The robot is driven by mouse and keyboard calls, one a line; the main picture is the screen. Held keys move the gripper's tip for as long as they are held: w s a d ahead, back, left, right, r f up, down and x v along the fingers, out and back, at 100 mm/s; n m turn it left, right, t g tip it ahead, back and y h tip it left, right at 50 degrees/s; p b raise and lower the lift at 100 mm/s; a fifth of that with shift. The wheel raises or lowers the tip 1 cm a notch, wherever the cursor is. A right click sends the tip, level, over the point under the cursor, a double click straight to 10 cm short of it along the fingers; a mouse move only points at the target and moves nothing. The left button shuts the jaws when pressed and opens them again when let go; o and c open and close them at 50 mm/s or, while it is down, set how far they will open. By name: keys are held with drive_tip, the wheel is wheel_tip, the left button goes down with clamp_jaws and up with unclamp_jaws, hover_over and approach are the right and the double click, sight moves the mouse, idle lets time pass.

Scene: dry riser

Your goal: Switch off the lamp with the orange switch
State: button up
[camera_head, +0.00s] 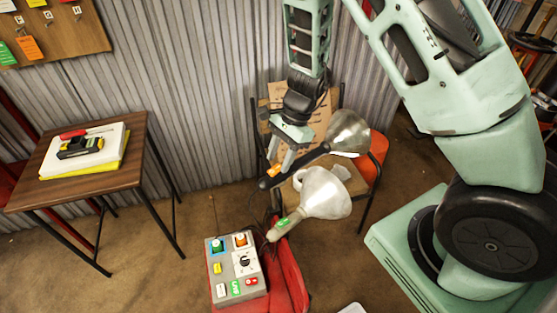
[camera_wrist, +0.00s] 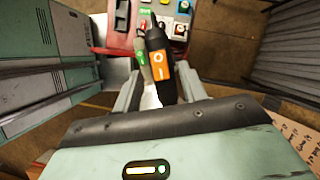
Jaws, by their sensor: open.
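The lamp with the orange switch has a dark handle (camera_head: 300,158) and a metal reflector (camera_head: 350,132) in the head view. Its orange switch (camera_wrist: 159,66), with white O and I marks, faces the camera in the wrist view and shows small in the head view (camera_head: 274,170). My gripper (camera_wrist: 160,92) is open, pointing down over this handle; the switch appears between the fingers. I cannot tell whether they touch it. A second lamp with a pale reflector (camera_head: 325,192) and a green switch (camera_head: 283,222) lies just in front. Whether either lamp is lit is unclear.
A grey control box (camera_head: 222,290) with colored buttons and a dial stands on a red surface (camera_head: 290,275) in front. A wooden side table (camera_head: 60,185) with a white pad is at left. Corrugated wall closes the back.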

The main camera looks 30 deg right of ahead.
drive_tip(key=shift+a+f, duration=0.25)
drive_tip(key=shift+f, duration=0.35)
clamp_jaws()
drive_tip(key=shift+s+a+r+h+p, duration=0.1)
drive_tip(key=shift+a+r+h+p, duration=0.15)
drive_tip(key=shift+h+p, duration=0.45)
drive_tip(key=shift+f+h, duration=0.15)
drive_tip(key=shift+h, duration=0.15)
unclamp_jaws()
